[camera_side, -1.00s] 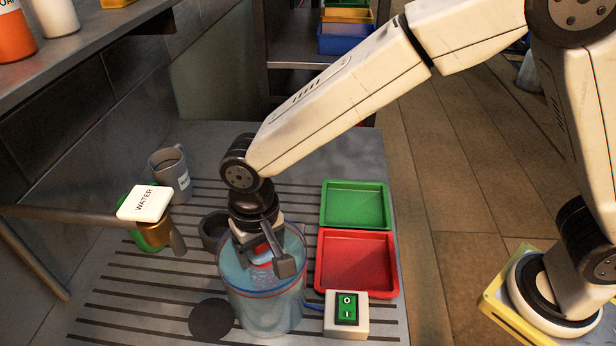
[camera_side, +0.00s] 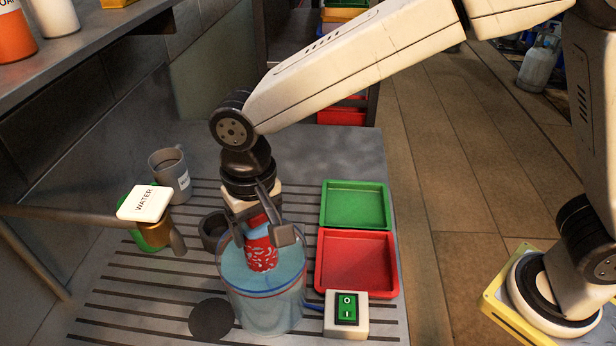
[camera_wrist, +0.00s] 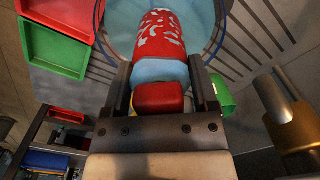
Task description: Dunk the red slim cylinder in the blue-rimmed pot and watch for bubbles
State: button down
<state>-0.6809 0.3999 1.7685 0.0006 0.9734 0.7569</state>
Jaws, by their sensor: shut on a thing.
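My gripper (camera_side: 262,237) is shut on the red slim cylinder (camera_side: 261,254) and holds it upright over the blue-rimmed pot (camera_side: 265,308). The cylinder is red with white marks. In the wrist view, the cylinder (camera_wrist: 160,38) also shows a light blue band and a red end between the fingers of my gripper (camera_wrist: 165,78). The pot is clear-walled and holds pale blue water. The cylinder's lower end is at or near the water surface; I cannot tell if it touches. No bubbles can be made out.
A green tray (camera_side: 355,184) and a red tray (camera_side: 318,262) lie right of the pot. A switch box (camera_side: 335,325) stands in front of them. A tap with a WATER label (camera_side: 144,203), a grey mug (camera_side: 158,165) and a small dark cup (camera_side: 207,230) are at left.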

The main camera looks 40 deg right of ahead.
jog(key=shift+r, duration=4.3)
